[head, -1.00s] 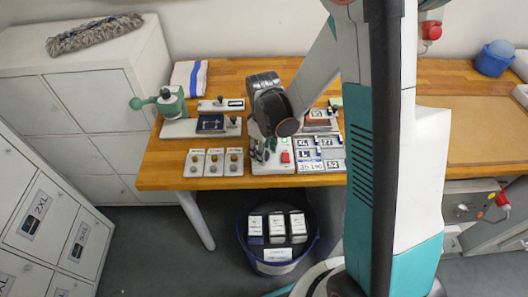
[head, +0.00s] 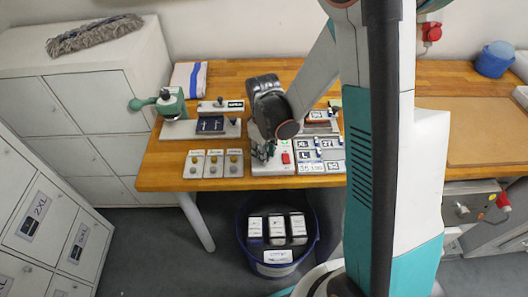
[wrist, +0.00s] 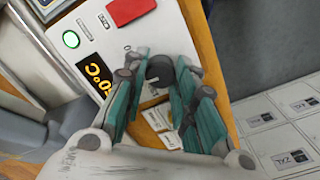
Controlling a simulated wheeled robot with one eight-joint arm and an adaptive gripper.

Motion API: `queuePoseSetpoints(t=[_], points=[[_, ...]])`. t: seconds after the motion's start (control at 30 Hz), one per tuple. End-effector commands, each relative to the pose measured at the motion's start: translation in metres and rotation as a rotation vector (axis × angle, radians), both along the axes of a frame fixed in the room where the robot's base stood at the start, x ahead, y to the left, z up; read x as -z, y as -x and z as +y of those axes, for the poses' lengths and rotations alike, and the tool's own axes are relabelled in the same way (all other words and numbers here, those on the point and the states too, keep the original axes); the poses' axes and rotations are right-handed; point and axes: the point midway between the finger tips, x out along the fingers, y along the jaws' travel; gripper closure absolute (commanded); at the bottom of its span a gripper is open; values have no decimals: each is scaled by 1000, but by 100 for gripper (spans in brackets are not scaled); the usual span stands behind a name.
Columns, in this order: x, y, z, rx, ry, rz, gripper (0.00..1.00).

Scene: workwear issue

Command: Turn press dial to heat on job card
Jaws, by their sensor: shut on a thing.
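The press control panel (head: 272,169) is a pale box at the front edge of the wooden bench; it also fills the upper left of the wrist view (wrist: 163,32). It carries a red button (wrist: 130,10), a lit green round button (wrist: 71,40) and a dark display with orange digits (wrist: 95,75), too oblique to read. The dark round dial (wrist: 160,70) sits between the teal fingers of my gripper (wrist: 160,88), which are shut on it. In the head view my gripper (head: 262,152) points down at the panel's left part. I cannot tell which card is the job card.
Size and number cards (head: 306,156) lie right of the panel. Several small cards with round knobs (head: 212,164) lie to its left. A green hand press (head: 171,103) stands behind them. A blue bin (head: 277,268) with boxes is below the bench edge.

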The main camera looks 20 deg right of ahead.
Motion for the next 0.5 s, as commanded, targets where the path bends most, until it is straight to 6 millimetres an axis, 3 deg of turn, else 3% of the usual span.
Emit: queuePoseSetpoints(t=[0.5], points=[[1, -1, -1, 393, 0, 0, 98]])
